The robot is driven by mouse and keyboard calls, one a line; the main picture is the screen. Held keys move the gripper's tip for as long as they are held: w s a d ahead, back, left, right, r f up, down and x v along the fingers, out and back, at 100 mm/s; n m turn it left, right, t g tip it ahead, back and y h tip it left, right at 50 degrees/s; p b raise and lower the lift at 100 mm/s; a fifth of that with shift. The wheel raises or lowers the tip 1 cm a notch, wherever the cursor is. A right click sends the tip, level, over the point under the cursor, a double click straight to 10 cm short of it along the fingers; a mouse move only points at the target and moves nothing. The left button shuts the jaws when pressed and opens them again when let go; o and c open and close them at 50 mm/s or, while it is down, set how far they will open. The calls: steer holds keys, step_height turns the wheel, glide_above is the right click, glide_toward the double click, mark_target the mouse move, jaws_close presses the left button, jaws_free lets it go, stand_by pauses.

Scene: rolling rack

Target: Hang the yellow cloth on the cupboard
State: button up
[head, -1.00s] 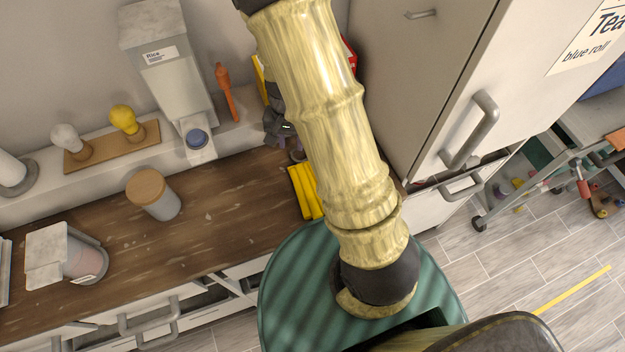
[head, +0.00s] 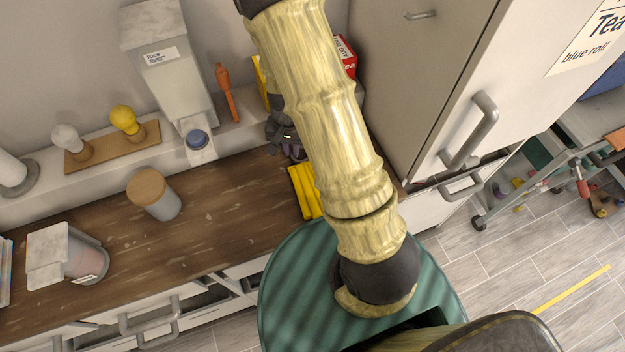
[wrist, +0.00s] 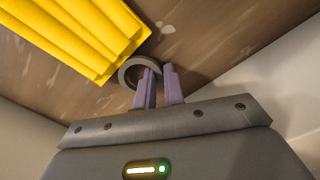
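The yellow cloth (head: 306,191) lies folded on the brown wooden worktop, beside my arm. In the wrist view the cloth (wrist: 75,35) fills the upper left, with a dark grey ring (wrist: 126,76) at its near edge. My gripper (wrist: 159,80) has its two purple-grey fingers a small gap apart at the ring. The left finger overlaps the ring's opening, and the ring's right side shows near the gap; I cannot tell whether they touch. In the head view my gripper (head: 287,143) is just above the cloth's far end. The tall light-grey cupboard (head: 415,75) stands to the right.
A red box (head: 345,55) stands behind my arm, against the cupboard. A rice dispenser (head: 168,80), an orange utensil (head: 227,90) and a board with knobs (head: 112,148) are on the back ledge. A wooden-lidded jar (head: 154,194) is on the worktop, with clear room between it and the cloth.

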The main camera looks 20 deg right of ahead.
jaws_close()
step_height(320, 180, up, 10)
stand_by(0.5)
steer(key=shift+a, duration=0.1)
stand_by(1.2)
